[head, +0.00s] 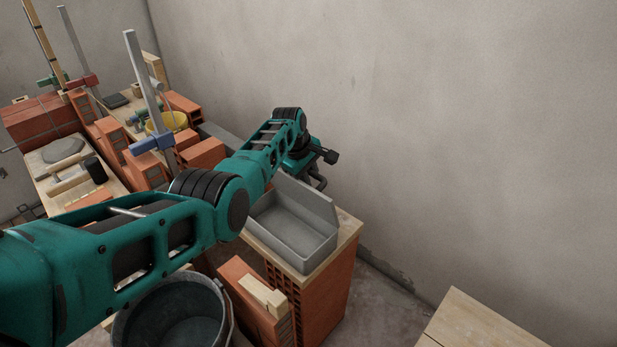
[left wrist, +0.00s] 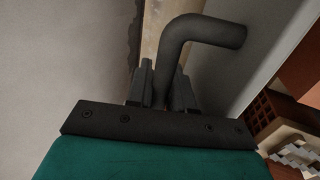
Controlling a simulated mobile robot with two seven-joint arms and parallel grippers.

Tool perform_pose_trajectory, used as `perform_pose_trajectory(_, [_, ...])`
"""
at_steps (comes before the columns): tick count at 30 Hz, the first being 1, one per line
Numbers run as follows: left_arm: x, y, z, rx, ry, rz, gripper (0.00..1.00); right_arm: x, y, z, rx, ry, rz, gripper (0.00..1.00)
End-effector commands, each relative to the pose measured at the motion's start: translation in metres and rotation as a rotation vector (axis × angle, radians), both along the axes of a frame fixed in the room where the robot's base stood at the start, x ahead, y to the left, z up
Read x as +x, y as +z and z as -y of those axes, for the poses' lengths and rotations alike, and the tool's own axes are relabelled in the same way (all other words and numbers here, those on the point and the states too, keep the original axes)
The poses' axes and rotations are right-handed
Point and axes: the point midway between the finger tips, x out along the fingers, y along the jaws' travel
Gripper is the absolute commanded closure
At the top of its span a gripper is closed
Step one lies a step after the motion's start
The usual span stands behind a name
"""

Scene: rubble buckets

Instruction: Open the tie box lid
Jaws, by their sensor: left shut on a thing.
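The grey tie box (head: 290,240) stands on a board on top of a brick stack, its inside visible and empty as far as I can see. Its grey lid (head: 312,204) stands up along the far side, roughly upright, so the box is open. My left arm reaches over the box's left end, and my left gripper (head: 316,172) is behind the raised lid, partly hidden. In the left wrist view my left gripper (left wrist: 163,88) is shut on a dark bent handle (left wrist: 205,30), beside a pale grey panel that looks like the lid.
A dark bucket (head: 178,318) stands below my left arm. A brick stack with a wood piece (head: 262,293) is beside it. Left are bricks, clamps, a yellow bowl (head: 167,122) and boards with tools. A wall rises close behind the box. A wooden top (head: 485,325) is at lower right.

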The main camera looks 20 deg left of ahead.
Motion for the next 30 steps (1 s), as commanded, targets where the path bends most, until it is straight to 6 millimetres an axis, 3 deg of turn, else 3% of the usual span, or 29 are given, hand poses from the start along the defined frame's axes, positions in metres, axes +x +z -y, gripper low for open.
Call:
perform_pose_trajectory(4, [0.0,-0.003,0.001,0.015,0.001,-0.04,1.0,0.0,-0.009,-0.004,0.006,0.007,-0.006,0.57])
perform_pose_trajectory(30, [-0.002,-0.004,0.002,0.042,-0.001,-0.122,1.0,0.008,-0.006,-0.013,0.023,0.022,0.008,0.57])
